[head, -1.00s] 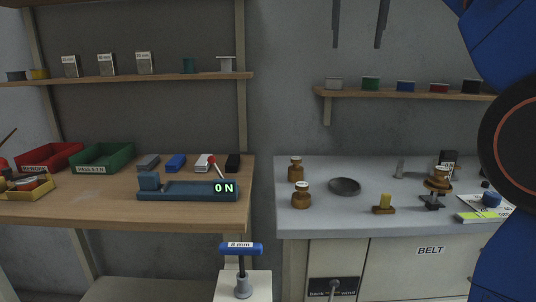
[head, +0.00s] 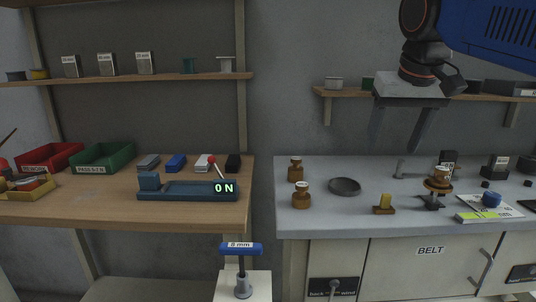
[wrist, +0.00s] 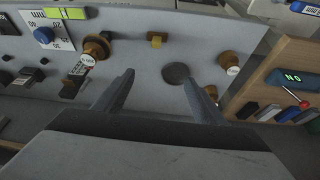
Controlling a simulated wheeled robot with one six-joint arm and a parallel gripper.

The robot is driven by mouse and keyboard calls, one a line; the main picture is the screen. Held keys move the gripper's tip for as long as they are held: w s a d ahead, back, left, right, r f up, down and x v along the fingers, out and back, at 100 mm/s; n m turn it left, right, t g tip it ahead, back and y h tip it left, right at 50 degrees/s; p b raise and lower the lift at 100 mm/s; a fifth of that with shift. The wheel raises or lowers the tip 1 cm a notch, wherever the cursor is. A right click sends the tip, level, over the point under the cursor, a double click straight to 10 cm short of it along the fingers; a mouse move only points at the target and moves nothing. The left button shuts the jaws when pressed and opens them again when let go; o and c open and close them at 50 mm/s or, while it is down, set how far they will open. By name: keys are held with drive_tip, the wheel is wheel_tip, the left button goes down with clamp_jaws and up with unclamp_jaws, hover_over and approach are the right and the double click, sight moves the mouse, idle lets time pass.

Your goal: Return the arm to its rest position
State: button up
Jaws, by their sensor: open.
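My gripper (head: 398,132) is in the upper right of the head view, fingers pointing down, above the grey bench (head: 345,218). Its two fingers are apart with nothing between them. In the wrist view my gripper (wrist: 158,82) also shows its fingers spread and empty, with the bench top beyond them. My blue arm comes in from the top right of the head view and hides part of the right shelf.
The right shelf (head: 345,93) is behind my gripper. The wooden table (head: 110,213) at left holds bins and a blue device (head: 190,191) reading "0 N". A blue-handled tool (head: 241,248) stands between them.

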drive_tip(key=s+d+f, duration=0.1)
drive_tip(key=s+f, duration=0.4)
drive_tip(key=f, duration=0.5)
drive_tip(key=s+f, duration=0.6)
drive_tip(key=f, duration=0.4)
drive_tip(key=s+d+f, duration=0.1)
drive_tip(key=s+f, duration=0.4)
drive_tip(key=f, duration=0.6)
drive_tip(key=shift+s+d+n+y, duration=0.2)
drive_tip(key=shift+d+n+y, duration=0.1)
drive_tip(key=shift+n, duration=0.1)
